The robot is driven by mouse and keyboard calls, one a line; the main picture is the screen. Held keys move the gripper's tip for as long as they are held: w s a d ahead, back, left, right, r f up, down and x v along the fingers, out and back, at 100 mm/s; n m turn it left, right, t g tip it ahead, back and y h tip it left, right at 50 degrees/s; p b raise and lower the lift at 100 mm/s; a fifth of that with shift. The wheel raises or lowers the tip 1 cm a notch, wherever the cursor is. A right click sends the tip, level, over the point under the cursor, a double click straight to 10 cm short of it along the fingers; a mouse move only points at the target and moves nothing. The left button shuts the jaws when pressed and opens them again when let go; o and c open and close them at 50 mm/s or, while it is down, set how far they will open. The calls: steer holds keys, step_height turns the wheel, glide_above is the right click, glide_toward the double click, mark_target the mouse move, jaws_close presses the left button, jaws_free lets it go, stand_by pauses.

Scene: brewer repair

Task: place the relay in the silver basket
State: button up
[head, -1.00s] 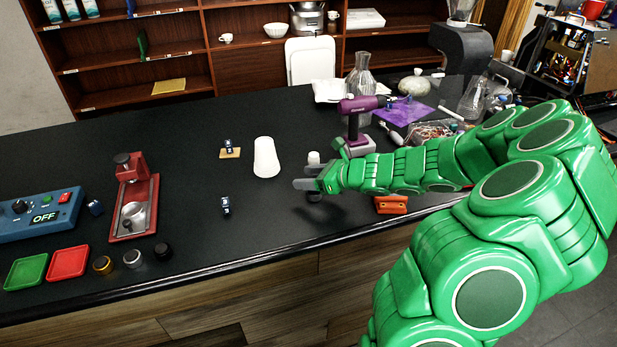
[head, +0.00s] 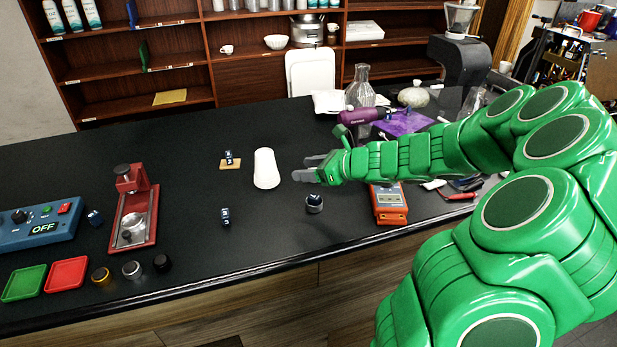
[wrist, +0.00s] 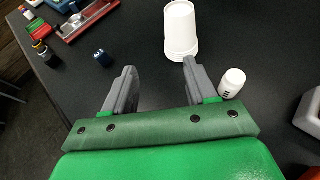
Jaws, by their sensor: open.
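A small dark blue block with pale marks, which looks like the relay (head: 315,198), sits at a grey, silvery round holder that looks like the silver basket (head: 314,208), near the counter's front edge. It seems to rest in its top. My gripper (head: 306,168) is above and behind it, apart from it. The jaws are open and empty; the wrist view shows bare black counter between the fingers (wrist: 155,92). Similar blue blocks stand on the counter (head: 225,216), on a tan pad (head: 229,157) and beside the blue control box (head: 95,218). The basket does not show in the wrist view.
A white cup (head: 266,168) stands upside down just left of my gripper. A white bottle (wrist: 232,83) is close to the right finger. An orange meter (head: 390,204) lies under my forearm. A red press (head: 133,210) stands at left.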

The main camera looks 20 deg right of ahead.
steer(key=shift+r, duration=0.2)
steer(key=s+a+r+n+g, duration=0.2)
steer(key=s+a+n+g, duration=0.2)
steer(key=s+a+n, duration=0.45)
steer(key=s+a+r+n+g, duration=0.2)
steer(key=s+a+n+g, duration=0.2)
steer(key=s+a+n, duration=0.5)
steer(key=s+d+n+g+h, duration=0.1)
steer(key=s+d+n+h, duration=0.3)
steer(key=s, duration=0.7)
steer(key=s+d+n+g+h, duration=0.2)
steer(key=s+d+n+h, duration=0.3)
steer(key=s, duration=0.6)
steer(key=shift+s+d, duration=0.4)
steer(key=shift+d, duration=0.2)
